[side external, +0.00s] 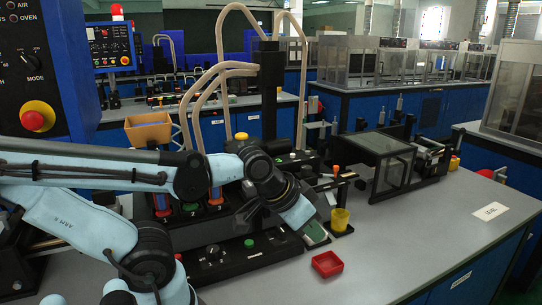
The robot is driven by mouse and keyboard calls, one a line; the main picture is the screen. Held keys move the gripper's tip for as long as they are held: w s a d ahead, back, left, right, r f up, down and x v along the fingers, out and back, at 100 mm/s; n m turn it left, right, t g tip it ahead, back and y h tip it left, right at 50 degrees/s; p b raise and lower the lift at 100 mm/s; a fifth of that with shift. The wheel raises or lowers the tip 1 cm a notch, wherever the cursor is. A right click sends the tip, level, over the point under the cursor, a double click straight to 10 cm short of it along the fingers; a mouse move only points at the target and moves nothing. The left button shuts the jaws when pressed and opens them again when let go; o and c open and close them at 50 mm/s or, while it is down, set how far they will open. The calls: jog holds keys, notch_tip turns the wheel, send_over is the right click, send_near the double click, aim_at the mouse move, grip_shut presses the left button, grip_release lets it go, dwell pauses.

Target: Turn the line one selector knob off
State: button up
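The one marked 1 (164,212) has a red face, the one marked 2 (190,208) a green face. The one marked 3 (215,200) stands at the right end.
A glass-sided black box (383,160) stands behind. A blue control panel (30,70) stands at left.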

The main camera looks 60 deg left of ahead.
jog(key=shift+o, duration=1.2)
jog(key=shift+s+a+n, duration=0.1)
jog(key=shift+a+n, duration=0.2)
jog(key=shift+a, duration=0.1)
jog(key=o, duration=0.7)
jog(key=s+a+n+g, duration=0.1)
jog(key=s+a+n, duration=0.1)
jog(key=a, duration=0.1)
jog(key=s+a+n+g+y, duration=0.1)
jog(key=a+n, duration=0.1)
jog(key=a, duration=0.1)
jog(key=s+a+n+g, duration=0.1)
jog(key=s+a+n, duration=0.1)
jog(key=a+n, duration=0.1)
jog(key=shift+s+a+r+y, duration=0.1)
jog(key=shift+s+y, duration=0.2)
jog(key=shift+c, duration=0.2)
jog(key=n+g+h, duration=0.2)
jog(key=n+g, duration=0.2)
jog(key=n, duration=0.6)
send_near(213, 248)
jog(key=shift+f, duration=4.35)
jog(key=shift+c, duration=0.2)
jog(key=c, duration=1)
